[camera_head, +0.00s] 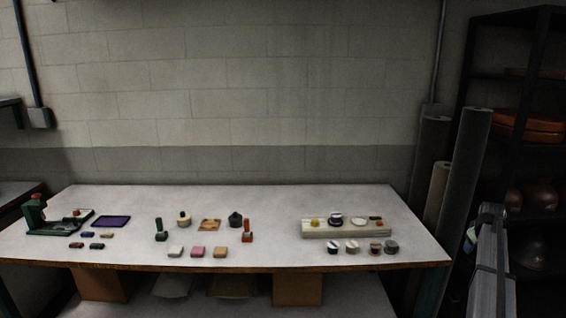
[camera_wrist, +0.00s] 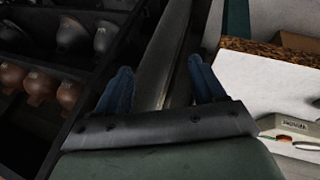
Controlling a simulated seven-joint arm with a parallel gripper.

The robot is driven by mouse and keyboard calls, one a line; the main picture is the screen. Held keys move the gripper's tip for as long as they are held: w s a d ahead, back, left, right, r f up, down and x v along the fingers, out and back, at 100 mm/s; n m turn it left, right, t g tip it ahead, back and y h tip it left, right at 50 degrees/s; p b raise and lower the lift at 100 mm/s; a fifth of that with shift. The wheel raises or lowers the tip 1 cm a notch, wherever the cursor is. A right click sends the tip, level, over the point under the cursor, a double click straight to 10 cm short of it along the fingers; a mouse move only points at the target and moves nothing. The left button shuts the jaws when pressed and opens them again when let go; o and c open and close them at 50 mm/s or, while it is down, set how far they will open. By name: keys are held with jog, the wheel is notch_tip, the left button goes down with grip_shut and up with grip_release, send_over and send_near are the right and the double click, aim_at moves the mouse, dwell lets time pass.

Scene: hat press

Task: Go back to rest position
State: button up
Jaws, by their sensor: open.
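My gripper (camera_wrist: 160,88) shows in the wrist view with its two blue fingers spread apart and nothing between them. It is away from the table, beside a dark shelf rack. In the head view a grey part of my arm (camera_head: 490,262) stands at the lower right, past the table's right end; the fingers cannot be made out there. The white worktable (camera_head: 290,200) carries a green press (camera_head: 40,218) at its far left and several small items. None of them is touched by my gripper.
A long pale rack (camera_head: 345,232) with small round items sits on the table's right part. A purple tray (camera_head: 112,222) lies at left. Rolled material (camera_head: 470,150) leans by the wall. A dark shelf (camera_head: 520,75) holding hats (camera_head: 538,195) stands at right, close to my arm.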

jog(key=s+a+f+m+g+y, duration=0.1)
jog(key=s+a+f, duration=0.2)
jog(key=a+f, duration=0.6)
jog(key=s+a+f+m+g+y, duration=0.1)
jog(key=s+a+f, duration=0.3)
jog(key=f, duration=0.9)
jog(key=s+a+f+g+y, duration=0.1)
jog(key=s+a+f, duration=0.4)
jog(key=a+f, duration=0.4)
jog(key=s+a+f+g+y, duration=0.1)
jog(key=s+a+f+g, duration=0.1)
jog(key=s+a+f, duration=0.6)
jog(key=s+a+f+g, duration=0.2)
jog(key=s+a, duration=0.5)
jog(key=s, duration=0.4)
jog(key=s+a+f+g, duration=0.2)
jog(key=s+a+f, duration=0.3)
jog(key=s+a, duration=0.3)
jog(key=s+a+f+g, duration=0.2)
jog(key=s+a, duration=0.5)
jog(key=s, duration=0.7)
jog(key=shift+s+a+f, duration=0.35)
jog(key=shift+f, duration=0.4)
